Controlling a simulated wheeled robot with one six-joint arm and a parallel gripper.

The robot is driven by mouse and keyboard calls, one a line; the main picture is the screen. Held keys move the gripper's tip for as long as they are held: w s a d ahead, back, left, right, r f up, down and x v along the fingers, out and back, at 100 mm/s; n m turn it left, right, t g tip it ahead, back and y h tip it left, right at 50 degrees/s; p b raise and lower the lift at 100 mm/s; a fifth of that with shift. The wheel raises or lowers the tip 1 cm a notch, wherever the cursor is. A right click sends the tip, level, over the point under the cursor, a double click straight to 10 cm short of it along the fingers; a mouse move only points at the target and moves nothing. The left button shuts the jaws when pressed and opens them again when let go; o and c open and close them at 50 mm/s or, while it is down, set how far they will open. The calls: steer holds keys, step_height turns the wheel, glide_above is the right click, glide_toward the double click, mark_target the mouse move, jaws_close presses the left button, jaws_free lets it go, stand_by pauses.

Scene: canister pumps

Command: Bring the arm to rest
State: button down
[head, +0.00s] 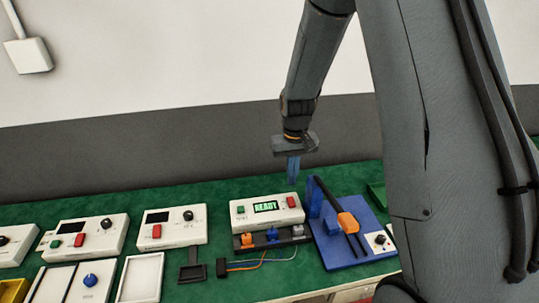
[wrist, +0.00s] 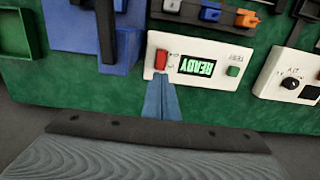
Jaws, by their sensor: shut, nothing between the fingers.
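My gripper (head: 293,171) is shut and empty, its blue fingers pointing down above the back of the green table. In the wrist view the closed fingers (wrist: 160,97) reach toward the edge of a white control box (wrist: 197,65). In the head view this control box (head: 257,213) stands below and in front of the fingers, and its screen (head: 266,207) reads READY. It has a green button and a red switch. The fingers appear apart from the box. My arm comes down from the top of the head view.
A blue stand (head: 350,237) with a black and orange lever (head: 346,223) is right of the box. A dark strip with coloured connectors (head: 272,236) lies before it. More white boxes (head: 171,227) stand to the left. The wall (head: 150,125) is behind; the air around the gripper is clear.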

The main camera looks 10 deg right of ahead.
steer(key=s+r+b, duration=0.2)
steer(key=s, duration=0.6)
steer(key=s+r+t+b, duration=0.1)
steer(key=s+r+b, duration=0.2)
steer(key=s, duration=0.6)
steer(key=shift+s+b, duration=0.15)
steer(key=shift+b, duration=0.2)
steer(key=shift+a, duration=0.1)
